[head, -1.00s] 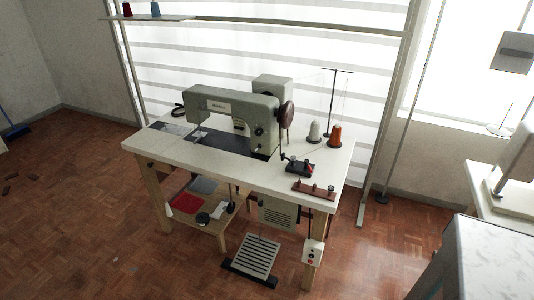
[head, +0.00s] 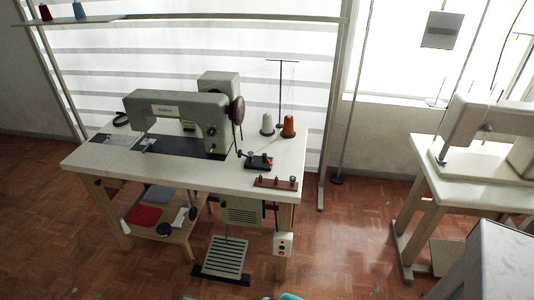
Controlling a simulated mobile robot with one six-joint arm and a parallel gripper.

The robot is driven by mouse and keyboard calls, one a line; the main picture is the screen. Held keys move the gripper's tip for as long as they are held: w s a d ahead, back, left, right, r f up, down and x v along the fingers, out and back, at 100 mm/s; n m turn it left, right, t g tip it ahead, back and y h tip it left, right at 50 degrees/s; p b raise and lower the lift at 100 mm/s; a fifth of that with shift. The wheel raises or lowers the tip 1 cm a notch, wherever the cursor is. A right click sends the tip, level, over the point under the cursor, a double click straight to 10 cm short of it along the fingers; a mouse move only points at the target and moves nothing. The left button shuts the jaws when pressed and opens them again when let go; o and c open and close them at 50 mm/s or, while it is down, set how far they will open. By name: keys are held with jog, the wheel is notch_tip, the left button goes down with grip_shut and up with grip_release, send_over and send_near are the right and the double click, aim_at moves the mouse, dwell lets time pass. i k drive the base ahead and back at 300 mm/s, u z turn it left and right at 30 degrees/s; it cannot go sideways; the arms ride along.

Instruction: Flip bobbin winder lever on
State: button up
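The grey-green sewing machine (head: 180,115) stands on a white-topped table (head: 95,160). A small black device with a red part, which looks like the bobbin winder (head: 258,162), sits on the tabletop to the right of the machine, below its dark handwheel (head: 237,110). Its lever is too small to make out, so its position cannot be told. My gripper is not recognisable in the head view. Only small teal bits, probably of my arm, show at the bottom edge, well apart from the table.
A brown rack with small pegs (head: 276,183) lies at the table's front right edge. White and orange thread cones (head: 288,127) stand behind. A switch box (head: 283,244) and a pedal (head: 226,258) are below. A second machine table (head: 468,178) stands right, with open floor between.

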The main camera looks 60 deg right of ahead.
aim_at(265, 155)
jog(key=z, duration=1.1)
jog(key=k, duration=0.95)
jog(key=i, duration=0.9)
